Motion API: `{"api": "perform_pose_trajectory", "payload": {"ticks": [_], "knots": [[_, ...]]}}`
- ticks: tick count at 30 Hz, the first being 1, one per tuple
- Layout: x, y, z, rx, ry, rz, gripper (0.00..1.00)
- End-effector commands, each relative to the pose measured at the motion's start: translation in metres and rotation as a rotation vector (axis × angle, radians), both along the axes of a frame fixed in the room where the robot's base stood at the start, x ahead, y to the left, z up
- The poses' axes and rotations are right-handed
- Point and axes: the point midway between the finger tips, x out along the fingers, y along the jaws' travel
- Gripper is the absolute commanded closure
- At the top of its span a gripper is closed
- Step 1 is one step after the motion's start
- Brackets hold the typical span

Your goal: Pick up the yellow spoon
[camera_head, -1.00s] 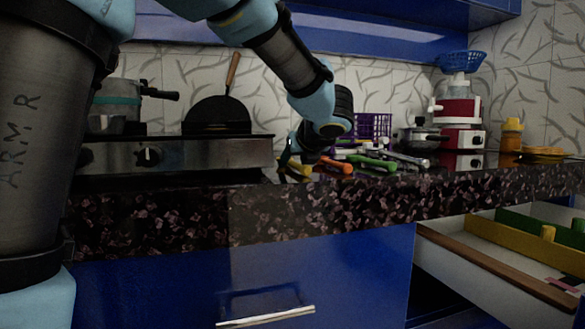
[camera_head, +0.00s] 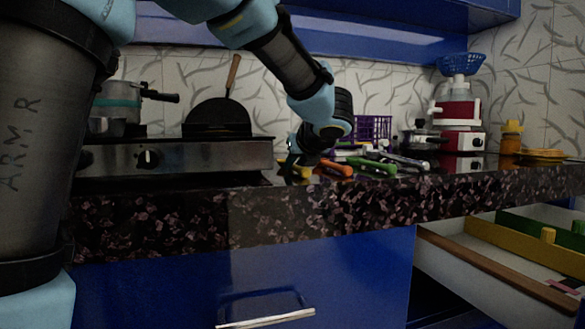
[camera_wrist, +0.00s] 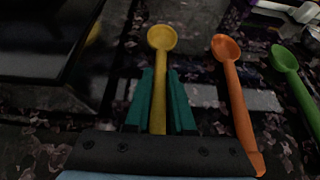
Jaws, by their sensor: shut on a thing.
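The yellow spoon (camera_wrist: 162,40) shows in the wrist view with its bowl pointing away and its handle between the two green fingers of my gripper (camera_wrist: 161,95). The fingers are shut on the handle. In the head view my gripper (camera_head: 291,172) is low at the counter, left of the other spoons, and only a small yellow part of the spoon (camera_head: 303,172) shows beside it. I cannot tell whether the spoon is touching the counter.
An orange spoon (camera_wrist: 233,85) and a green spoon (camera_wrist: 292,75) lie to the right. A purple basket (camera_head: 373,128) is behind. A drawer (camera_head: 490,264) is open at the lower right.

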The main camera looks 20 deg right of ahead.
Motion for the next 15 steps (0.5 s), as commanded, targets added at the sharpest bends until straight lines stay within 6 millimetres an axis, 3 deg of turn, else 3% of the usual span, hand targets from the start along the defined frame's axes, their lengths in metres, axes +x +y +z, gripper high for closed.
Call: {"api": "perform_pose_trajectory", "payload": {"ticks": [8, 15], "knots": [[0.000, 0.000, 0.002, 0.000, 0.000, 0.000, 1.00], [0.001, 0.000, 0.025, -0.003, -0.002, 0.001, 1.00]]}}
